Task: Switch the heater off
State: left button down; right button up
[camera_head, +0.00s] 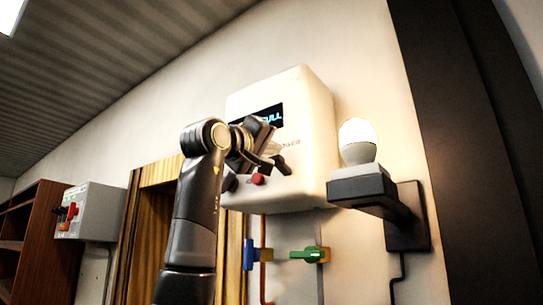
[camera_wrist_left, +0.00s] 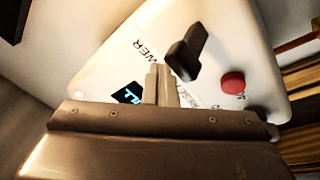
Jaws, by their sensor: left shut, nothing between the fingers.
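The white heater box (camera_head: 322,140) hangs on the wall, its lit display (camera_head: 270,116) partly hidden by my left gripper. Its black power lever (camera_head: 284,166) sits below the POWER label and also shows in the left wrist view (camera_wrist_left: 187,52), slanted. A red button (camera_head: 258,179) is left of the lever, and appears in the left wrist view (camera_wrist_left: 232,82) near the RESET label. My left gripper (camera_wrist_left: 161,84) is shut and empty in front of the panel, its tips near the lever; contact cannot be told. My right gripper is not in view.
A lit bulb (camera_head: 358,141) on a dark wall bracket (camera_head: 406,216) stands right of the heater. Below are pipes with a blue valve (camera_head: 249,255) and a green valve handle (camera_head: 308,254). A grey switch box (camera_head: 98,212) and wooden shelf (camera_head: 38,240) are at left.

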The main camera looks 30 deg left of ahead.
aim_at(277, 166)
pick_arm(q)
jog(key=shift+w+f, duration=0.15)
jog(key=shift+f, duration=0.1)
jog(key=shift+s+f+b, duration=0.15)
jog(key=shift+f+b, duration=0.55)
jog(key=shift+f, duration=0.25)
jog(key=shift+s+f+b, duration=0.1)
jog(key=shift+f+b, duration=0.55)
jog(key=shift+f, duration=0.25)
jog(key=shift+s+r+p, duration=0.3)
jog(key=shift+r+p, duration=0.05)
jog(key=shift+p, duration=0.1)
jog(key=s, duration=0.2)
jog(key=shift+s+a+r, duration=0.1)
jog(key=shift+s+r, duration=0.15)
jog(key=shift+s, duration=0.1)
jog(key=s, duration=0.5)
jog(key=shift+s+a, duration=0.25)
jog(key=shift+s, duration=0.15)
